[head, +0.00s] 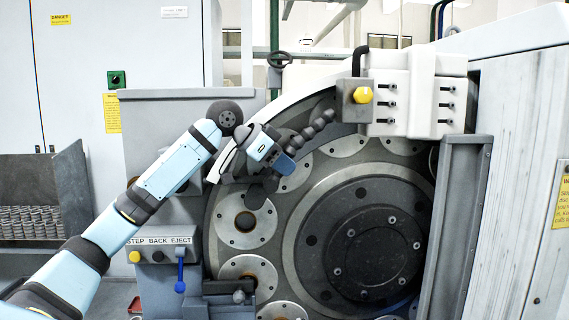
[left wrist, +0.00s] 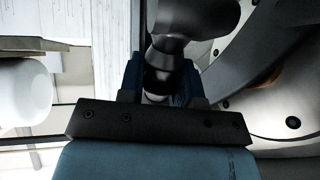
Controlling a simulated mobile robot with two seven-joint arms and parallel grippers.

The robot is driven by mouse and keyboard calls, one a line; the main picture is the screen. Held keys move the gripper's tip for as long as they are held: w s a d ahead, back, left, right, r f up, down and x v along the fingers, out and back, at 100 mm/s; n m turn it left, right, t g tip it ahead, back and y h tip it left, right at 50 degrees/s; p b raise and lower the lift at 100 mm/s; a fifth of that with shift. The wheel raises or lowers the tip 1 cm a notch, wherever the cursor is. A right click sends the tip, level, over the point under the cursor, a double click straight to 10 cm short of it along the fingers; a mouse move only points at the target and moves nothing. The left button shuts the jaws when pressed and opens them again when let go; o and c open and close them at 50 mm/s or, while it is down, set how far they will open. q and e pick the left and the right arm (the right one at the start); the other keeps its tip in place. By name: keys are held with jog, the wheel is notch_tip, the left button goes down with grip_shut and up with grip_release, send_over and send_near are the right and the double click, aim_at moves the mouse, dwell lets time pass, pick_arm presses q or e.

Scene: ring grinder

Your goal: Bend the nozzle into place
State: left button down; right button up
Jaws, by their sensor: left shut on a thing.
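The nozzle (head: 316,127) is a dark, segmented, flexible hose. In the head view it runs down and left from the block with the yellow knob, in front of the grinder's disc face. My left gripper (head: 284,158) is shut on the nozzle near its lower part; the blue fingers sit on either side of it. The left wrist view shows the dark nozzle (left wrist: 168,55) between the blue fingers of my left gripper (left wrist: 160,82), and its grasped part is partly hidden. My right gripper is not in view.
A block with a yellow knob (head: 358,97) stands at the top of the grinder beside a white housing (head: 430,95). The large dark grinding disc (head: 370,245) has ring holders (head: 245,222) around it. A control panel (head: 160,250) with a blue lever is at lower left.

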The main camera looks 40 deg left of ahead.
pick_arm(q)
jog(key=c, duration=0.8)
grip_release()
jog(key=shift+r, duration=0.1)
jog(key=shift+s+a+r, duration=0.25)
jog(key=shift+s+r, duration=0.05)
jog(key=shift+s, duration=0.1)
jog(key=b+v, duration=0.1)
jog(key=v, duration=1.1)
jog(key=shift+s+r+b, duration=0.25)
jog(key=shift+s+b, duration=0.05)
jog(key=shift+b, duration=0.05)
jog(key=shift+a, duration=0.15)
